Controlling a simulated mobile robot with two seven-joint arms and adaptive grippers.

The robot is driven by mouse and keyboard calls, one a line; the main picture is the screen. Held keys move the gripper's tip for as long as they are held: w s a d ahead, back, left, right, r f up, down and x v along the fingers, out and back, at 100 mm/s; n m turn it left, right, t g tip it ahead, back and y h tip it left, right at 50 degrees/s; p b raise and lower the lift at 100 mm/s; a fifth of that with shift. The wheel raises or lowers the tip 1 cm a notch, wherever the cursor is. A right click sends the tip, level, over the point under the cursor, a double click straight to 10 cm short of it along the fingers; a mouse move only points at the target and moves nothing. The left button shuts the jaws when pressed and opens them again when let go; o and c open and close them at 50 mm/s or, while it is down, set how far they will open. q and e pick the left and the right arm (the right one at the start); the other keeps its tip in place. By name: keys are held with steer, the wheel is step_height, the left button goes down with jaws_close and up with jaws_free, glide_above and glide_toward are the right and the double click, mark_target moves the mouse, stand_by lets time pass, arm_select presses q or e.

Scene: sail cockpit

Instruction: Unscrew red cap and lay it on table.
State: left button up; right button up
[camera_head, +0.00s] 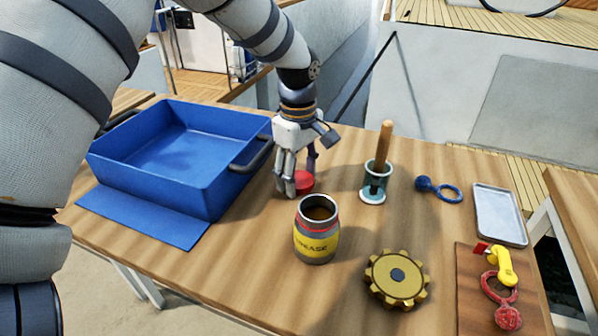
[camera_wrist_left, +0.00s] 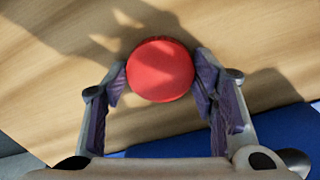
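The red cap (camera_head: 303,182) is off the jar and at the table top, just behind it. My left gripper (camera_head: 298,180) reaches down over it. In the left wrist view, the fingers of my left gripper (camera_wrist_left: 160,68) flank the round red cap (camera_wrist_left: 160,70) closely and appear to touch both sides. Whether the cap rests fully on the wood is hard to tell. The yellow and grey grease jar (camera_head: 317,240) stands upright, its mouth open, in front of the gripper. My right gripper is not in view.
A blue bin (camera_head: 157,187) stands left of the gripper. A green-and-white holder with a wooden-handled tool (camera_head: 378,170) is to the right.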

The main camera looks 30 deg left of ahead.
mark_target(298, 179)
arm_select(q)
steer(key=shift+o, duration=1.1)
step_height(298, 179, up, 12)
steer(key=shift+r+p, duration=0.15)
steer(key=shift+p, duration=0.2)
